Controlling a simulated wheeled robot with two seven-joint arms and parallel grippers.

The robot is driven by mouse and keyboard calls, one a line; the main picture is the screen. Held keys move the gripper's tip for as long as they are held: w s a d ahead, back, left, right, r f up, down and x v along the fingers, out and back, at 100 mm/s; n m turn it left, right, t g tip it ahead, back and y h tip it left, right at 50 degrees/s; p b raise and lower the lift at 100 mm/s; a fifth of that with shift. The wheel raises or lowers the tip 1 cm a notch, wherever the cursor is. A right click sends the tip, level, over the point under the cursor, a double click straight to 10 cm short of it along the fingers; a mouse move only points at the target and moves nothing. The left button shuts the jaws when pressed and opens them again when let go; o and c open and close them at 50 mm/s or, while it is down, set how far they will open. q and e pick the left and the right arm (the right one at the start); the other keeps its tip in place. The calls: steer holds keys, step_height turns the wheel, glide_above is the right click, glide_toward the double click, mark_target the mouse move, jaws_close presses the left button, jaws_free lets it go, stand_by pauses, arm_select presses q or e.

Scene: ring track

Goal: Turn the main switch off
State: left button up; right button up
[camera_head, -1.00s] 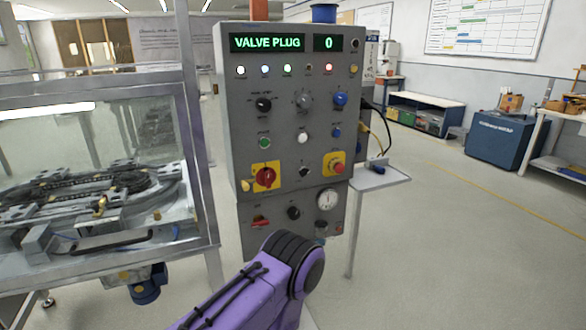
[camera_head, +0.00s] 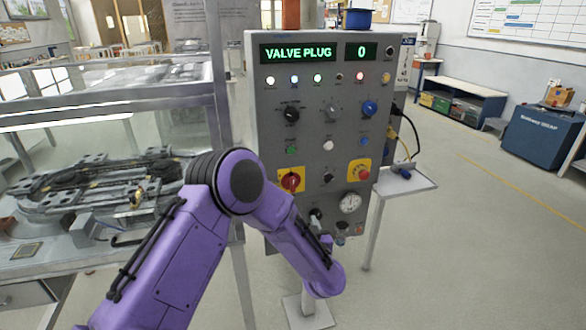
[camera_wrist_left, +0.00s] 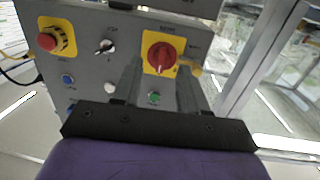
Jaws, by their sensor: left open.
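The main switch (camera_head: 290,181) is a red rotary knob on a yellow plate, low on the left of the grey control panel. The left wrist view shows it (camera_wrist_left: 162,56) upside down relative to the head view, with its red handle roughly upright in the picture. My left gripper (camera_wrist_left: 159,78) is open and empty. Its two grey fingers point at the panel, to either side of the switch's lower part in that view; I cannot tell how far they are from it. In the head view my purple left arm hides the gripper. My right gripper is not in view.
A red emergency stop (camera_head: 360,172) on a yellow plate sits right of the switch, with a small black selector (camera_head: 328,176) between them. A green button (camera_head: 291,150) is above the switch. A glass-walled machine (camera_head: 100,130) stands left; a small shelf (camera_head: 408,184) juts out right.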

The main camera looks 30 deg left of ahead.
arm_select(q)
steer(key=n+y, duration=0.1)
steer(key=y, duration=0.1)
glide_toward(293, 180)
steer(key=shift+g, duration=0.4)
steer(key=p+x, duration=0.1)
steer(key=x, duration=0.2)
steer(key=p+x, duration=0.2)
steer(key=x, duration=0.2)
steer(key=shift+w+a+r, duration=0.15)
steer(key=shift+w+r, duration=0.1)
steer(key=shift+w, duration=0.1)
steer(key=shift+w+a, duration=0.25)
steer(key=shift+a, duration=0.05)
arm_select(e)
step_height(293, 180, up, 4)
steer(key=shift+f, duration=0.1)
arm_select(q)
jaws_close()
